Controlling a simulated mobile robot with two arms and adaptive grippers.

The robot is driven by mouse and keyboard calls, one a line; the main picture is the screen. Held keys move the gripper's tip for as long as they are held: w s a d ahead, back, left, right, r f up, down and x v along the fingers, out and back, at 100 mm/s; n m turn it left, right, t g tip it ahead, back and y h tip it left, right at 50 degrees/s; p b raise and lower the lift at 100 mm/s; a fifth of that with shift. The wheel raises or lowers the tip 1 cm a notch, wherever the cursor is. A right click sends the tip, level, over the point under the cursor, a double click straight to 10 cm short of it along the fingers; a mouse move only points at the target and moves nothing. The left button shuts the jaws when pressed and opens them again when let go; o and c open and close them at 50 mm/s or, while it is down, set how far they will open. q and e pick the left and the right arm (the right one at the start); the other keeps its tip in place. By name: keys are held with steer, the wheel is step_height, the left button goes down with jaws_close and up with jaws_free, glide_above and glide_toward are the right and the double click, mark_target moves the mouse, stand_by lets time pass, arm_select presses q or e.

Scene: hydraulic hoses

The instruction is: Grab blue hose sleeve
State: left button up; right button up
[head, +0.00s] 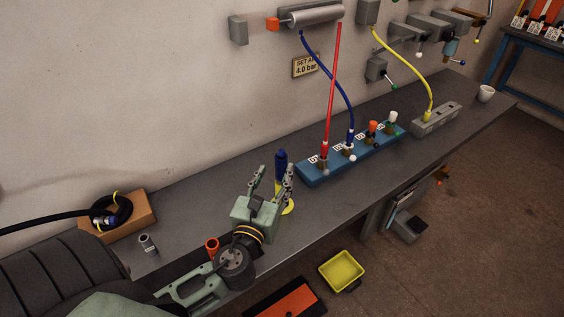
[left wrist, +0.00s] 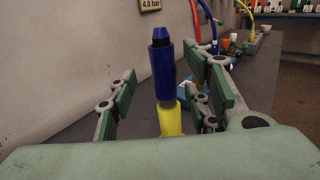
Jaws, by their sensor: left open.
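The blue hose sleeve (head: 281,165) stands upright on the bench, on a yellow base (head: 288,206). In the left wrist view the blue sleeve (left wrist: 162,70) has a dark tip and rises from a yellow lower part (left wrist: 171,120). My left gripper (head: 274,178) is open, with its fingers on either side of the sleeve. In the left wrist view the left gripper's fingers (left wrist: 165,90) show gaps to the sleeve. The sleeve's lower part is partly hidden behind the gripper in the head view. My right gripper is not in view.
A blue manifold block (head: 315,176) with red and blue hoses stands to the right along the bench. A grey block (head: 436,119) with a yellow hose is farther right. The wall runs behind.

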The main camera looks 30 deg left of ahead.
mark_target(279, 168)
arm_select(q)
steer(key=x, duration=0.1)
steer(key=p+x, duration=0.1)
steer(key=x, duration=0.2)
steer(key=shift+w+d+r+p, duration=0.1)
steer(key=shift+d+r+p, duration=0.15)
steer(key=shift+p, duration=0.05)
steer(key=shift+w+a+f, duration=0.15)
steer(key=shift+w+a, duration=0.05)
steer(key=shift+w, duration=0.4)
steer(key=c, duration=0.7)
steer(key=shift+c, duration=0.9)
steer(key=shift+s, duration=0.1)
jaws_close()
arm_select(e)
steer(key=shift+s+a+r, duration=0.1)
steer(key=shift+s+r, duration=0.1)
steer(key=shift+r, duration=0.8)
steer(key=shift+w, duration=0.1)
